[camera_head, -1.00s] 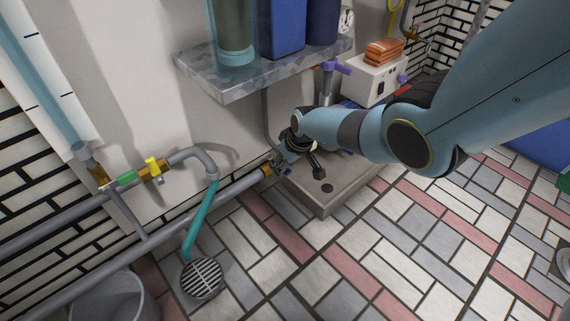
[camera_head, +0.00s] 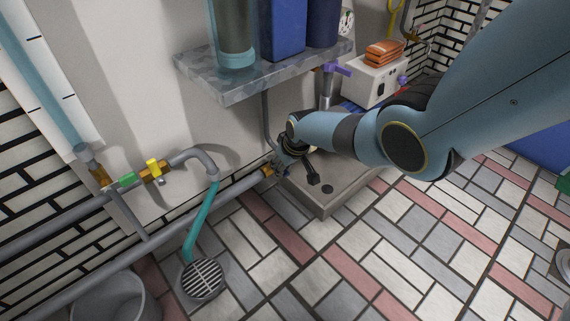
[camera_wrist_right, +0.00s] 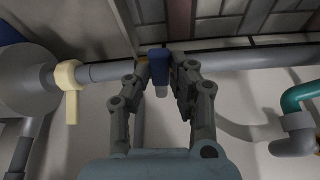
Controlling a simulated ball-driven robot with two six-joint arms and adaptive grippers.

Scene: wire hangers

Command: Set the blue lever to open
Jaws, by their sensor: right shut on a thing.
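The blue lever (camera_wrist_right: 158,66) shows in the right wrist view between the fingers of my right gripper (camera_wrist_right: 164,68). The fingers are shut on it. It lies crosswise to the grey pipe (camera_wrist_right: 245,57) in that picture, and its mount is mostly hidden. In the head view my right gripper (camera_head: 281,165) is at the far end of the low grey pipe (camera_head: 195,208), beside a brass fitting (camera_head: 268,171). The lever itself cannot be made out there, hidden by the gripper. My left gripper is in neither view.
A speckled shelf (camera_head: 225,91) with bottles juts out above the gripper. A low grey basin (camera_head: 325,207) lies just right of it. A yellow-handled valve (camera_head: 153,168), a green-handled valve (camera_head: 127,179) and a teal hose (camera_head: 200,222) are to the left. The tiled floor in front is open.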

